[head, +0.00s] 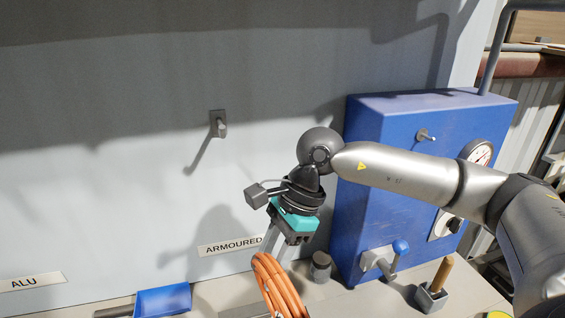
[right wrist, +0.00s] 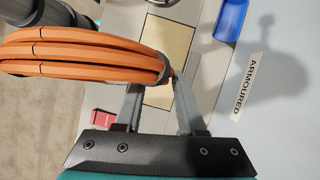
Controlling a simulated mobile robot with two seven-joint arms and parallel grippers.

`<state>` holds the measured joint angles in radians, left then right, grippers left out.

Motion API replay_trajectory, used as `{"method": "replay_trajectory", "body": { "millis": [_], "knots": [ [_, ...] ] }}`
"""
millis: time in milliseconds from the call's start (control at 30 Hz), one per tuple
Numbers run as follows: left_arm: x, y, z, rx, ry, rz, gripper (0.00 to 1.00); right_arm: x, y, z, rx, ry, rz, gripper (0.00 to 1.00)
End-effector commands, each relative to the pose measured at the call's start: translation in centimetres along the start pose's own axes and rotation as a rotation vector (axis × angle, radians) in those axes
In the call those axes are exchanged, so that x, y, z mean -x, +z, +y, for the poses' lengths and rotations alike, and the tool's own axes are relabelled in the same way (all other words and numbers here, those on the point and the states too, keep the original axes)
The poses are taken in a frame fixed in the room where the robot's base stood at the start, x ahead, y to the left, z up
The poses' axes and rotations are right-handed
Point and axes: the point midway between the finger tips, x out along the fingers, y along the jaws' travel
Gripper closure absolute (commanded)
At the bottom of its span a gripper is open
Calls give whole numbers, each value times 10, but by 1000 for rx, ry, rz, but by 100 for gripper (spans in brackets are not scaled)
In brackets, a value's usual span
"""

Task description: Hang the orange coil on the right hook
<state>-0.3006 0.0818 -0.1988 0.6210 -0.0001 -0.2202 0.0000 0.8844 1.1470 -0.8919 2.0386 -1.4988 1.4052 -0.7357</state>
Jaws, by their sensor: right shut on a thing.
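The orange coil (head: 277,285) hangs below my right gripper (head: 267,256) at the lower middle of the head view, cut off by the bottom edge. In the right wrist view the coil (right wrist: 85,58) is a bundle of several orange loops with dark ties. The fingers of my right gripper (right wrist: 160,88) are shut on the coil's right end. A grey hook (head: 218,124) sticks out from the pale wall, above and left of the gripper and apart from the coil. A smaller metal hook or peg (head: 426,135) is on the blue cabinet. My left gripper is not in view.
The blue cabinet (head: 385,190), with a gauge and a lever, stands right of the gripper. On the bench are a blue scoop (head: 163,300), a dark jar (head: 320,266) and a wooden handle in a grey holder (head: 432,298). The wall around the grey hook is clear.

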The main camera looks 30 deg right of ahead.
Motion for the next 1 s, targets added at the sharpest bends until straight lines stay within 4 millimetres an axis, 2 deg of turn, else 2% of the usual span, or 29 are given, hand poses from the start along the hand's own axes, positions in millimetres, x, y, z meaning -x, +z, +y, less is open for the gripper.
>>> {"method": "replay_trajectory", "body": {
  "millis": [33, 1000],
  "knots": [
    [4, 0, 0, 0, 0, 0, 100, 9, 2, -1, -56, -31, 3, 100],
    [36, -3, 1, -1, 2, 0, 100, 122, 34, -12, -1156, -483, 38, 100]
  ]
}}
